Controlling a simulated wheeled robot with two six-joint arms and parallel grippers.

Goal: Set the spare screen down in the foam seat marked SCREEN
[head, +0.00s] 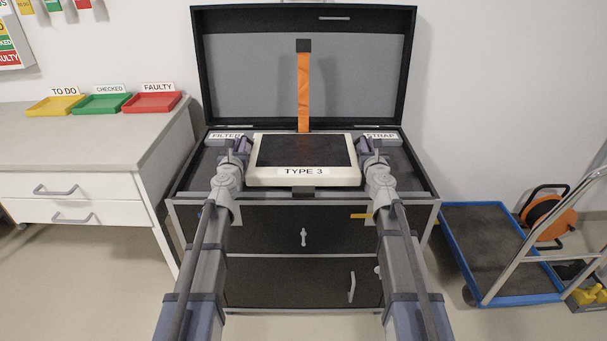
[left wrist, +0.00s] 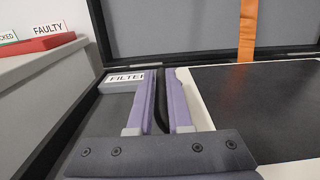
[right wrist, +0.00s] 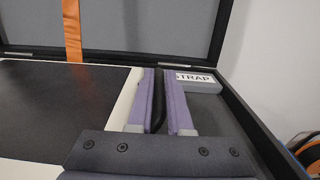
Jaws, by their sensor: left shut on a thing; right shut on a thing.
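The spare screen (head: 305,152) is a cream-framed panel with a dark face and a TYPE 3 label, held level over the middle of the open case. My left gripper (head: 240,150) is shut on the dark handle at its left side; the grip also shows in the left wrist view (left wrist: 160,100). My right gripper (head: 368,150) is shut on the handle at its right side, seen too in the right wrist view (right wrist: 158,100). The SCREEN seat and its marking are hidden, apparently beneath the panel. I cannot tell whether the screen touches the foam.
The case lid (head: 250,75) stands open behind, with an orange strap (head: 304,95) hanging down it. FILTER (head: 224,136) and STRAP (head: 382,136) labels flank the screen. A bench with yellow, green and red trays (head: 152,103) is left; a blue trolley (head: 480,240) is right.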

